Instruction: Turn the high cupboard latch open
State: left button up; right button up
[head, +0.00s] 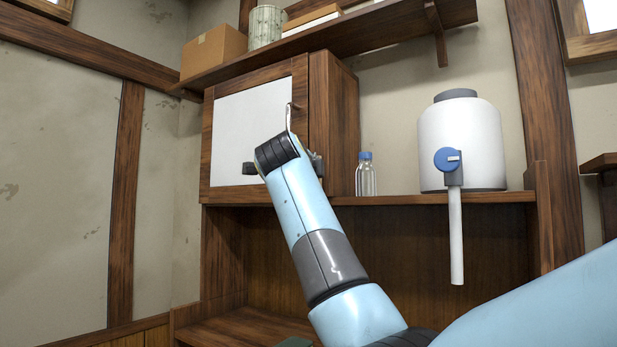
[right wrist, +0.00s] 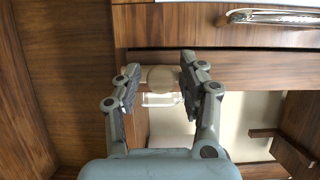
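The high cupboard (head: 333,120) has a white door panel (head: 238,120) in a brown wooden frame. A metal bar handle (head: 290,118) is on the door's right side; it also shows in the right wrist view (right wrist: 268,17). My right gripper (head: 317,164) is at the cupboard's right front edge, mostly hidden behind my wrist in the head view. In the right wrist view it (right wrist: 160,80) is open, one finger on each side of the round tan latch (right wrist: 161,77). I cannot tell whether the fingers touch it. My left gripper is not in view.
A clear bottle (head: 366,178) with a blue cap stands close right of the cupboard. A white dispenser (head: 462,140) stands further right on the shelf (head: 400,199). A box (head: 212,54) and a patterned pot (head: 265,27) sit on the upper shelf. The niche below is empty.

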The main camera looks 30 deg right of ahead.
jog(key=shift+o, duration=0.4)
jog(key=shift+s+a, duration=0.1)
jog(key=v, duration=1.2)
jog(key=shift+r, duration=0.15)
